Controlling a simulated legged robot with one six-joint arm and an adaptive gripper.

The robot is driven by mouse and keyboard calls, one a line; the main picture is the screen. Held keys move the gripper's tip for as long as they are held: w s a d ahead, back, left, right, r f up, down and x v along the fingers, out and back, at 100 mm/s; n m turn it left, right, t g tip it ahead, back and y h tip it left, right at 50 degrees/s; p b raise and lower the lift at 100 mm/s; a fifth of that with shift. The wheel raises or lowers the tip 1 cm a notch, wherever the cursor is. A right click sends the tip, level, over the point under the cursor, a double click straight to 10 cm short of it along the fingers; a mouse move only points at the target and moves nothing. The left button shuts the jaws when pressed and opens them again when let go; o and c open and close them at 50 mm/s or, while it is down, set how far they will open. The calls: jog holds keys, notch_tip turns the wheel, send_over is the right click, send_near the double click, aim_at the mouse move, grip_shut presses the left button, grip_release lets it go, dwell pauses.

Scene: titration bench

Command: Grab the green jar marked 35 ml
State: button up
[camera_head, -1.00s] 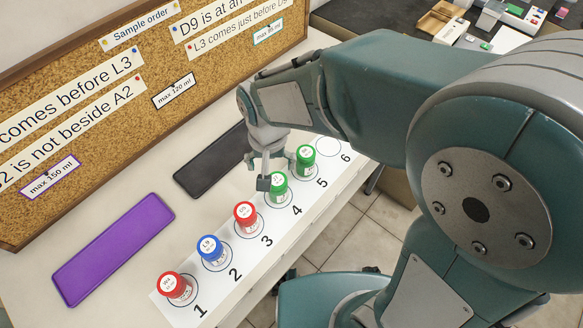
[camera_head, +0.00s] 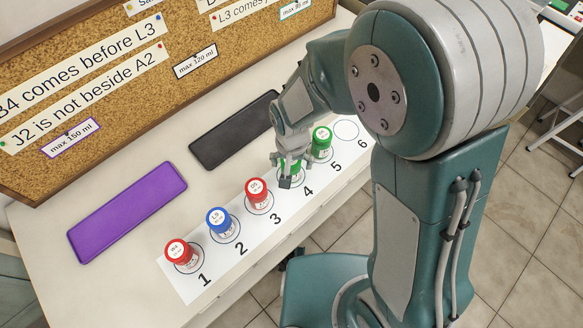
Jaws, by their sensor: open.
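Two green-capped jars stand on the numbered white strip. One green jar (camera_head: 290,170) is at place 4, with my gripper (camera_head: 287,172) open around or just above it, hiding much of its cap. I cannot tell whether the fingers touch it. The other green jar (camera_head: 321,143) is at place 5, upright and close to the right of my gripper. The volume marks on the jars are too small to read.
Red jars stand at places 1 (camera_head: 181,255) and 3 (camera_head: 258,194), a blue jar (camera_head: 219,223) at 2. Place 6 (camera_head: 346,130) is empty. A purple tray (camera_head: 128,212) and a black tray (camera_head: 235,131) lie behind. A cork board (camera_head: 110,90) stands at the back.

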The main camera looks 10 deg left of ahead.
jog(key=shift+a+f, duration=0.2)
jog(key=shift+d, duration=0.1)
jog(key=c, duration=1.1)
jog(key=shift+r, duration=0.1)
